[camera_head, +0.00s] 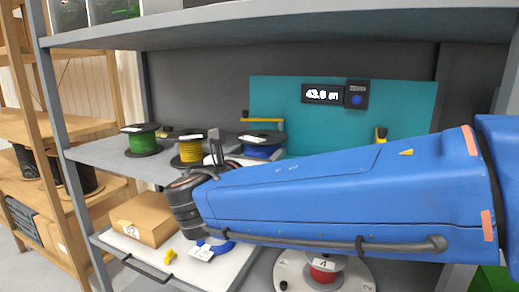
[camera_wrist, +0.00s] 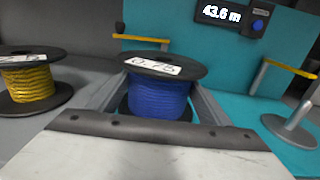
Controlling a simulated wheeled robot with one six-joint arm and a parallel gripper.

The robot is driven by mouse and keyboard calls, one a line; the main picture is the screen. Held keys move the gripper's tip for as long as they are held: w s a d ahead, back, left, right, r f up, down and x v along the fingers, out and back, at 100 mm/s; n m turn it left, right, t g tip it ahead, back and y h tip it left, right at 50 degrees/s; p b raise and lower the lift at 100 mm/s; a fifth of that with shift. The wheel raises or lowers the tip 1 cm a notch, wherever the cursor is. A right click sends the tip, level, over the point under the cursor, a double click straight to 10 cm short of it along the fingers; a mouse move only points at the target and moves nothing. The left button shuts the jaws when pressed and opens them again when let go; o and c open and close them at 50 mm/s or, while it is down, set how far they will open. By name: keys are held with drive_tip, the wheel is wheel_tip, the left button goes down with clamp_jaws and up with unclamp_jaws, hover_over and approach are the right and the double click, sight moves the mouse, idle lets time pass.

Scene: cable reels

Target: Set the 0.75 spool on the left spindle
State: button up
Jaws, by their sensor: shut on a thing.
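The blue spool (camera_wrist: 158,95) has dark flanges and a white label reading 0.75. In the wrist view it sits upright between the two grey fingers of my gripper (camera_wrist: 152,92), which is shut on it. In the head view the blue spool (camera_head: 262,148) shows behind my gripper (camera_head: 215,152); I cannot tell whether it is clear of the shelf. The left spindle shows as a yellow arm (camera_wrist: 140,39) behind the spool, its lower part hidden by it. The right spindle (camera_wrist: 290,128) has a grey round base, a post and a yellow arm.
A yellow spool (camera_wrist: 35,82) stands close on the left. A green spool (camera_head: 142,139) stands farther left on the shelf (camera_head: 108,152). A teal back panel (camera_head: 300,92) carries a display reading 43.6 m (camera_wrist: 219,14). A cardboard box (camera_head: 146,218) lies below.

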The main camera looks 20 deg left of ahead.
drive_tip(key=shift+f, duration=0.1)
drive_tip(key=o, duration=1.9)
drive_tip(key=shift+f, duration=0.1)
drive_tip(key=shift+c, duration=0.2)
drive_tip(key=shift+s+a, duration=0.15)
drive_tip(key=shift+s, duration=4.4)
